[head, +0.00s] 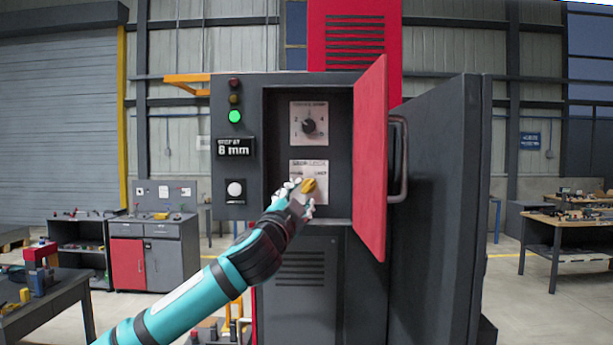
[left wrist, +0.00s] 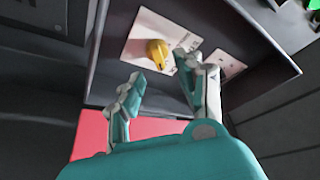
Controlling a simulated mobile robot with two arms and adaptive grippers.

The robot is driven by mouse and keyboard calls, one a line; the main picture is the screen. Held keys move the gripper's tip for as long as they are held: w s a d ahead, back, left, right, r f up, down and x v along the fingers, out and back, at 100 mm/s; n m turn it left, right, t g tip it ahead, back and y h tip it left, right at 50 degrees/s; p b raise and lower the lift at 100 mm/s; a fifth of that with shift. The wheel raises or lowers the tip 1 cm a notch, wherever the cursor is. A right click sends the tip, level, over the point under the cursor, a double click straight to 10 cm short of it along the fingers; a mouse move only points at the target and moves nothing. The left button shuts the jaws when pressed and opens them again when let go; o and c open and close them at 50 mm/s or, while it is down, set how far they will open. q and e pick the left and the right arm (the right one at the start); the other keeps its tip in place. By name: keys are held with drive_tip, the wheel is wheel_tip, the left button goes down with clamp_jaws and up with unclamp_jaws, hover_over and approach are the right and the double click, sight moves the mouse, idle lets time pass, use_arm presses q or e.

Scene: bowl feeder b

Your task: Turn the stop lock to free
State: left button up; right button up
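The stop lock is a yellow knob (head: 308,186) on a pale label plate (head: 300,168) in the lower part of the open cabinet recess. It also shows in the left wrist view as a yellow knob (left wrist: 158,52). My left gripper (head: 301,196) is open in front of the lower plate. In the left wrist view my left gripper (left wrist: 155,76) has its fingers spread, with the knob just beyond the gap and nearer the right finger. I cannot tell whether a finger touches it. The plate's lettering is too small to read. My right gripper is not in view.
A black dial (head: 309,126) sits on a plate above the knob. The red door (head: 371,160) stands open at the recess's right side.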

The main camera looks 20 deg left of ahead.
sight(308, 186)
use_arm(q)
drive_tip(key=p+x, duration=0.1)
drive_tip(key=x, duration=0.3)
drive_tip(key=shift+w+d+r+p, duration=0.1)
drive_tip(key=shift+w+d+p, duration=0.05)
drive_tip(key=shift+w+p, duration=0.2)
drive_tip(key=shift+w, duration=0.4)
drive_tip(key=c, duration=0.3)
drive_tip(key=shift+s, duration=0.15)
clamp_jaws()
drive_tip(key=shift+r, duration=0.1)
